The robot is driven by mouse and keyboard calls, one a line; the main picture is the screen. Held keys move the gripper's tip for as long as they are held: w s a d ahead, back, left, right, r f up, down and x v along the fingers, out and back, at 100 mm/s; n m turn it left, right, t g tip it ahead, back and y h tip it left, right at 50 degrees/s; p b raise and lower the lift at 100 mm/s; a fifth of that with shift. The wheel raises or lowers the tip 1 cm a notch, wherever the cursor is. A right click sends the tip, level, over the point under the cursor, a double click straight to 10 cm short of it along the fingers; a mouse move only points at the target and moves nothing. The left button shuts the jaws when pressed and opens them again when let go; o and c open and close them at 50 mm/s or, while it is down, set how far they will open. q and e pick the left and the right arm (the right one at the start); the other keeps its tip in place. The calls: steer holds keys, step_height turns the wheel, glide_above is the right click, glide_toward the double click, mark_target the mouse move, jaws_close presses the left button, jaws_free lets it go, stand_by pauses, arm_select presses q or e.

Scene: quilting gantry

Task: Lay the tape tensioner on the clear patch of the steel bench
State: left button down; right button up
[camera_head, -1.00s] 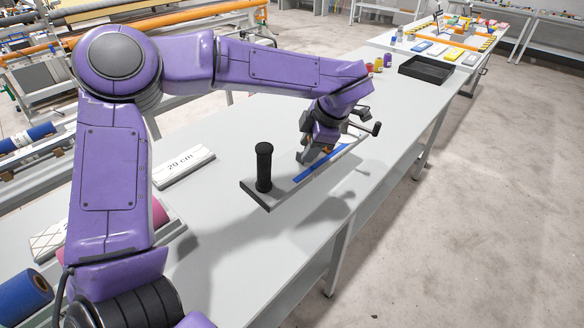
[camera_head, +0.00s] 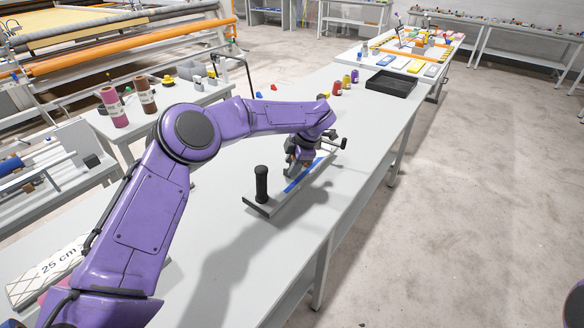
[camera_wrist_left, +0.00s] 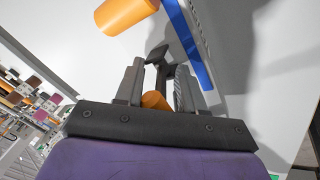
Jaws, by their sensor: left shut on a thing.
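The tape tensioner (camera_head: 262,208) is a long grey bar with an upright black grip at its near end, a blue strip along it and a dark crank-like part at its far end. It also shows in the left wrist view (camera_wrist_left: 190,45). My left gripper (camera_head: 298,172) is shut on it near the far half and holds it over the steel bench (camera_head: 350,145). Whether the bar touches the bench I cannot tell. In the left wrist view an orange piece lies between the fingers (camera_wrist_left: 157,95). My right gripper is out of view.
A black tray (camera_head: 391,86) and several coloured spools (camera_head: 337,88) stand at the bench's far end. A white "25 cm" block (camera_head: 50,270) lies at the near left. The bench is bare around the tensioner. Its right edge drops to open floor.

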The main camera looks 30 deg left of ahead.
arm_select(q)
steer(key=f, duration=0.1)
steer(key=f+p, duration=0.1)
steer(key=f, duration=0.1)
steer(key=shift+w+f+p, duration=0.1)
steer(key=shift+w+p, duration=0.15)
steer(key=shift+p, duration=0.1)
steer(key=shift+f, duration=0.15)
steer(key=c, duration=0.7)
jaws_free()
steer(key=shift+s, duration=0.1)
steer(key=shift+d+r+b, duration=0.15)
steer(key=shift+r+b, duration=0.15)
steer(key=shift+r, duration=0.1)
steer(key=b+v, duration=0.1)
steer(key=v, duration=1)
steer(key=shift+b, duration=0.4)
